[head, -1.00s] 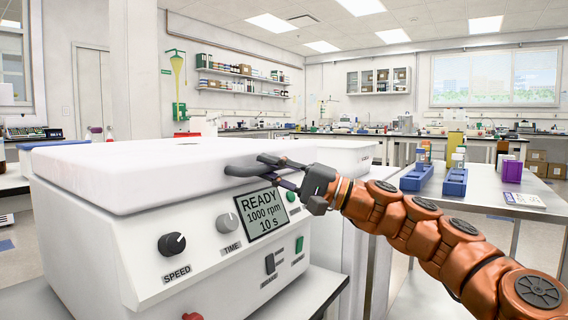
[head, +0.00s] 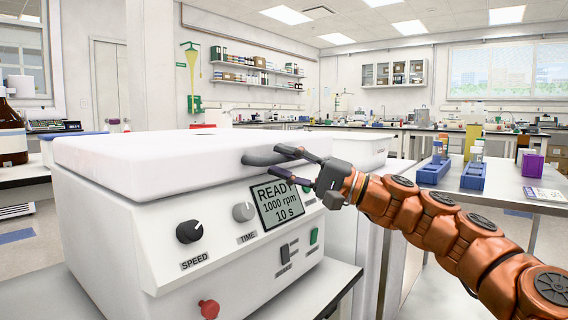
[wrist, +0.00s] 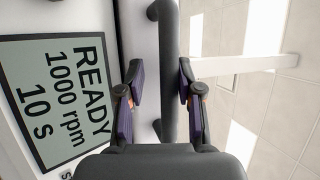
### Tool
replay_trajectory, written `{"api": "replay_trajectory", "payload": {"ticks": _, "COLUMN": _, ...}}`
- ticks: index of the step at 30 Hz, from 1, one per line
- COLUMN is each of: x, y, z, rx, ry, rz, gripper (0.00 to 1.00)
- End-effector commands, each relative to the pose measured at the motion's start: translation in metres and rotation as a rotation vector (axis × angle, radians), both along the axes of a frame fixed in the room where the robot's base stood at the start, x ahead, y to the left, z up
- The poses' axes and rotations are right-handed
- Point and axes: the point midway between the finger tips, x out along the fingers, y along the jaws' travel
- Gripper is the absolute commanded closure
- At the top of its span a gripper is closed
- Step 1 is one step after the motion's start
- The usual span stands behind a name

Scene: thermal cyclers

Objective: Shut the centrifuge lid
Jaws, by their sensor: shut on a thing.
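The white centrifuge (head: 150,245) stands at the left in the head view, its display (head: 278,204) reading READY, 1000 rpm, 10 s. Its thick white lid (head: 150,162) lies level over the body, with a thin seam along the front. A dark grey bar handle (head: 262,158) sticks out from the lid's front edge. My gripper (head: 297,168) is at the right part of this handle, one finger above and one below. In the wrist view the handle (wrist: 169,70) runs between the two fingers of my gripper (wrist: 163,100), which is shut on it. Contact on the finger pads is hard to see.
Knobs, switches and a red button (head: 209,309) are on the centrifuge's front panel below my gripper. A metal table (head: 520,190) with blue racks (head: 473,176) and a purple box (head: 532,163) stands at the right. A brown bottle (head: 12,135) is at the far left.

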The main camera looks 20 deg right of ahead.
Motion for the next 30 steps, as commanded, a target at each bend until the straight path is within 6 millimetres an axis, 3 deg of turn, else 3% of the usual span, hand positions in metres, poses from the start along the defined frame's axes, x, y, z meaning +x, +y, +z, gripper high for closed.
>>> {"api": "replay_trajectory", "payload": {"ticks": 11, "x": -0.003, "y": -0.006, "z": -0.002, "rx": -0.002, "ry": 0.002, "rz": -0.004, "gripper": 0.71}}
{"api": "replay_trajectory", "payload": {"ticks": 30, "x": -0.045, "y": -0.057, "z": -0.023, "rx": 0.001, "ry": 0.002, "rz": -0.005, "gripper": 0.71}}
